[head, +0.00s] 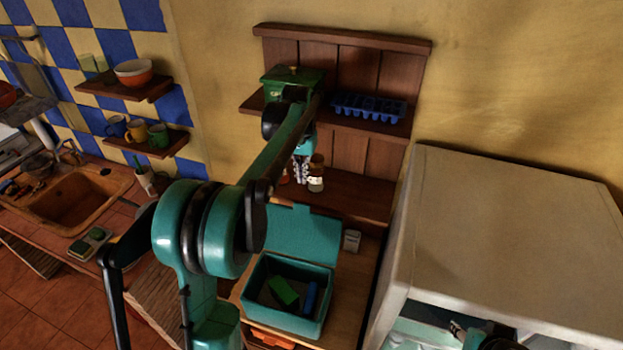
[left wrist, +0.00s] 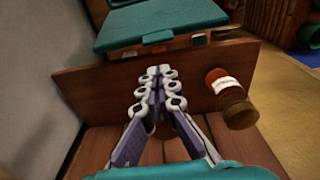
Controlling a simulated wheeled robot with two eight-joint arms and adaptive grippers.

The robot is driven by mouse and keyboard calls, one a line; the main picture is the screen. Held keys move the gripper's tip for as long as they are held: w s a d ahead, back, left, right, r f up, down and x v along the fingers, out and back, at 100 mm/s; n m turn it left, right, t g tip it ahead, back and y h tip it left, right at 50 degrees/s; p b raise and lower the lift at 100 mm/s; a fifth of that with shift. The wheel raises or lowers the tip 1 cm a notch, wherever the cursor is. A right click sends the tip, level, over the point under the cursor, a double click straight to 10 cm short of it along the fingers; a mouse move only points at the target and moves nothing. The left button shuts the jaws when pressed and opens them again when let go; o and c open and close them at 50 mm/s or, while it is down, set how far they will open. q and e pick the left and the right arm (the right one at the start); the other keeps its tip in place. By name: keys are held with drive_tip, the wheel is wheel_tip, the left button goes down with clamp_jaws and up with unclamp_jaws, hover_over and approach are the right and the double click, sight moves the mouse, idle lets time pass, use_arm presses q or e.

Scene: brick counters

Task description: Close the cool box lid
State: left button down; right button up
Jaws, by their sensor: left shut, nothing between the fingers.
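The teal cool box (head: 262,323) stands on the counter with its lid (head: 303,232) raised at the back. It holds a green block (head: 284,291) and a blue item (head: 310,296). My left gripper (head: 302,178) is above and behind the raised lid, near the jars on the shelf. In the left wrist view the lid (left wrist: 160,20) shows beyond the closed fingertips (left wrist: 160,85), with a gap between. The left gripper is shut and empty.
A jar (head: 316,180) stands close to the left gripper and also shows in the left wrist view (left wrist: 230,95). A large pale cabinet (head: 510,240) blocks the right side.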

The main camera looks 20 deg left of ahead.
use_arm(q)
drive_tip(key=f, duration=0.9)
drive_tip(key=shift+w+f, duration=0.3)
drive_tip(key=shift+w, duration=0.05)
use_arm(e)
drive_tip(key=shift+r, duration=0.25)
use_arm(q)
drive_tip(key=shift+s, duration=0.1)
